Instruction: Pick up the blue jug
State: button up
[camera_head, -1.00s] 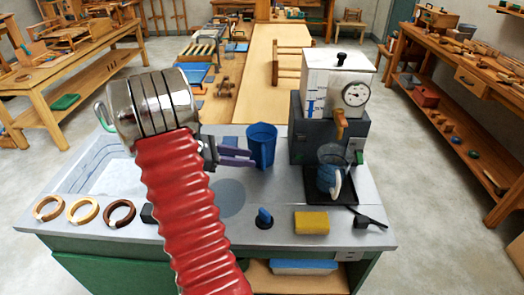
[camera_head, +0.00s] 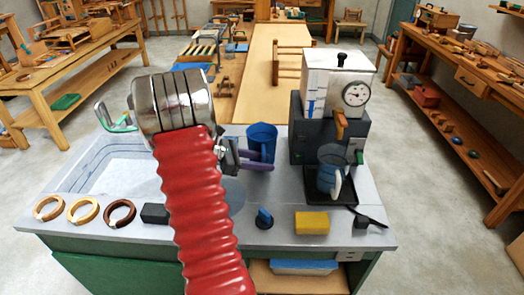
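The blue jug (camera_head: 263,139) stands upright on the grey counter, left of the dark boiler stand. My gripper (camera_head: 262,162) has purple fingers and reaches in from the left, low at the jug. One finger crosses in front of the jug's lower part; the other goes to its left edge and is partly hidden. The fingers look apart, around the jug's lower body. Whether they touch it I cannot tell.
A glassy bluish jug with a pale handle (camera_head: 331,175) stands on a black tray under the tap of the white boiler (camera_head: 337,85). A yellow sponge (camera_head: 312,222), a blue knob (camera_head: 264,218) and several rings (camera_head: 120,213) lie along the front. A sink basin (camera_head: 100,165) is at left.

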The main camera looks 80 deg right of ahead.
jog(key=shift+s+d+f, duration=0.15)
jog(key=shift+s, duration=0.1)
jog(key=shift+c, duration=0.4)
grip_shut()
dwell(0.4)
